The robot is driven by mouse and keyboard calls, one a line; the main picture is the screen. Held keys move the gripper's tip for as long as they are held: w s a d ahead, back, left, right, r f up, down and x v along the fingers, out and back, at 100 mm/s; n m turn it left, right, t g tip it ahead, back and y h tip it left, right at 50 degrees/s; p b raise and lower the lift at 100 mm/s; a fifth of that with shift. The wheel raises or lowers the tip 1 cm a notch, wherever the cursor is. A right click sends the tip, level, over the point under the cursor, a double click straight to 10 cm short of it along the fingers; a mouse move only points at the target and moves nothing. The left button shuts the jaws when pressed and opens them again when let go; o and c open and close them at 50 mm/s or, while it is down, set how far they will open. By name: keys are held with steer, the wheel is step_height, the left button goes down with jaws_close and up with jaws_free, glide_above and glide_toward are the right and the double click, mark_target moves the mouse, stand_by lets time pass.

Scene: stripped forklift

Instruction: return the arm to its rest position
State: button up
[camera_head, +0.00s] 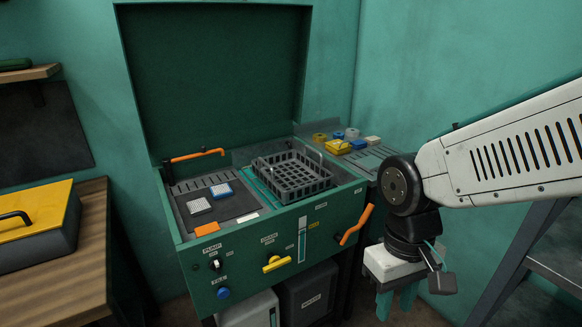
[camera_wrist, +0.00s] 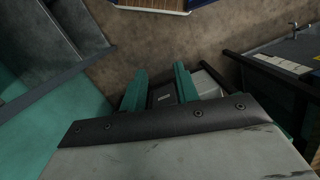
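My arm comes in from the right in the head view, and its wrist bends down beside the right side of the green machine (camera_head: 265,240). My gripper (camera_head: 397,300) points down, to the right of the machine's front corner and apart from it. Its two teal fingers also show in the wrist view (camera_wrist: 160,88), spread apart with a gap between them. Nothing is held between them. Below the gap in the wrist view are the floor and a grey box, both well beyond the fingertips.
The machine's lid stands open. A dark basket (camera_head: 292,176) sits in it, and an orange lever (camera_head: 356,225) sticks out from its front. Small coloured parts (camera_head: 338,146) lie on a side shelf behind. A yellow-topped case (camera_head: 36,225) rests on the wooden bench (camera_head: 85,265) at left.

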steer(key=s+d+r+m+t, duration=0.3)
steer(key=s+d+r, duration=0.2)
steer(key=d+r, duration=0.5)
steer(key=shift+s+m, duration=0.25)
steer(key=shift+m, duration=0.15)
